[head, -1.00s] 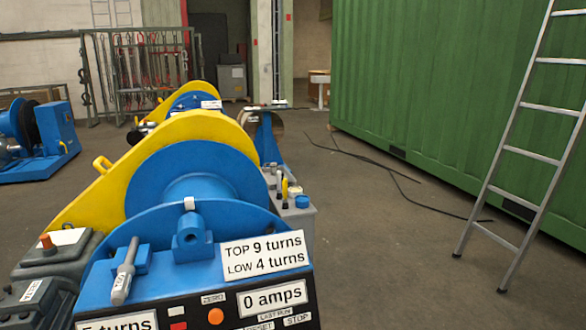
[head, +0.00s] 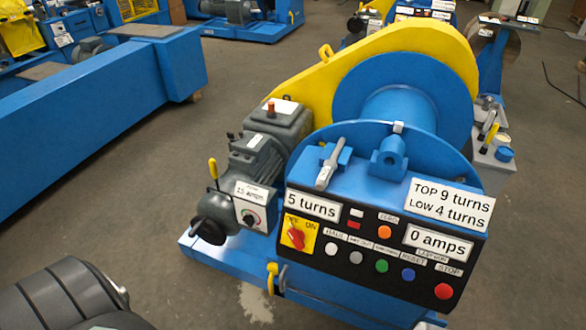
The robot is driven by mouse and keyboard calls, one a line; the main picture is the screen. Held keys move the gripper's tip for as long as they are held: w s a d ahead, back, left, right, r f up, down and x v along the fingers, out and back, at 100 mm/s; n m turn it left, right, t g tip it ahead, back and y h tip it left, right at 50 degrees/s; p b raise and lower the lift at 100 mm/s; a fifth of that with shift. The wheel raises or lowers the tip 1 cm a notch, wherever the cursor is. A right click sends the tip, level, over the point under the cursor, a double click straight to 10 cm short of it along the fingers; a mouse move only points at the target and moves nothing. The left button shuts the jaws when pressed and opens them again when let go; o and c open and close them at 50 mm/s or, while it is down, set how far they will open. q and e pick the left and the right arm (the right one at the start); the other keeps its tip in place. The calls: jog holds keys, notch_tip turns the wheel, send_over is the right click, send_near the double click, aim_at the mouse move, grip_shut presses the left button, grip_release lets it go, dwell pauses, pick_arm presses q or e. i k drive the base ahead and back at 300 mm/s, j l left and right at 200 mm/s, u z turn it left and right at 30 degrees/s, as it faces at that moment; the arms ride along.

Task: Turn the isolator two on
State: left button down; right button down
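I cannot tell which word the red handle points to. No number two is readable on it, so I cannot tell which isolator it is. A similar machine (head: 430,10) stands behind, cut by the top edge. Neither of my grippers is in view.
A grey motor (head: 262,160) with a yellow-tipped lever (head: 213,170) stands left of the panel. A long blue beam (head: 90,120) lies at the left. A dark ribbed object (head: 60,300) fills the bottom left corner.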

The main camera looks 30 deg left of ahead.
aim_at(298, 236)
jog(key=u, duration=1)
